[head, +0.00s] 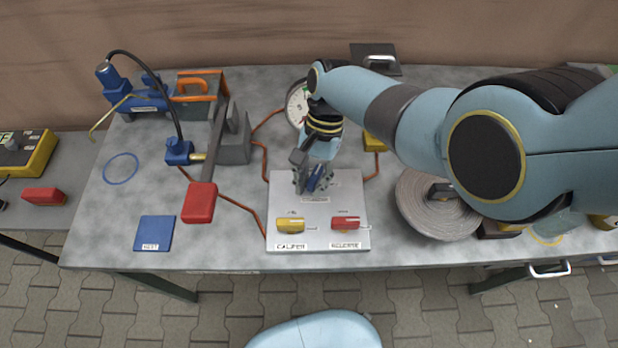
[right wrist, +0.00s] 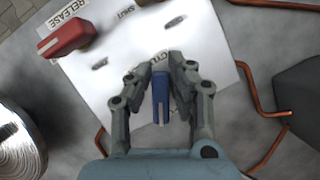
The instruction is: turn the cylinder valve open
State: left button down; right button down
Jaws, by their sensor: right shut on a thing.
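The cylinder valve's blue lever (right wrist: 160,98) is on a white panel (head: 343,205) at the middle of the bench. A partly hidden label beginning "CYL" lies beside it in the right wrist view. My right gripper (head: 313,181) is over the panel's upper part, its fingers on either side of the blue lever, shut on it. The right wrist view shows the gripper (right wrist: 163,72) with the lever between its fingers. In the head view the fingers cover much of the lever. A "SHUT" mark shows near the red lever. My left gripper is not in view.
A yellow caliper lever (head: 290,225) and a red release lever (head: 345,223) sit on the panel's near part, close to the gripper. A round gauge (head: 297,104) stands behind. A grey disc (head: 437,215) lies at right. A red-ended long lever (head: 200,202) stands at left.

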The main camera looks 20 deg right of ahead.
jog(key=n, duration=0.1)
jog(key=n+h, duration=0.1)
jog(key=n, duration=0.1)
jog(key=n+g, duration=0.1)
jog(key=n, duration=0.1)
jog(key=shift+s+d+h, duration=0.2)
jog(key=shift+d+h, duration=0.1)
jog(key=shift+d, duration=0.1)
dwell(0.4)
jog(key=c, duration=1.2)
grip_release()
jog(key=shift+c, duration=0.2)
jog(key=v, duration=1.2)
jog(key=shift+s+a+f, duration=0.1)
jog(key=shift+s, duration=0.05)
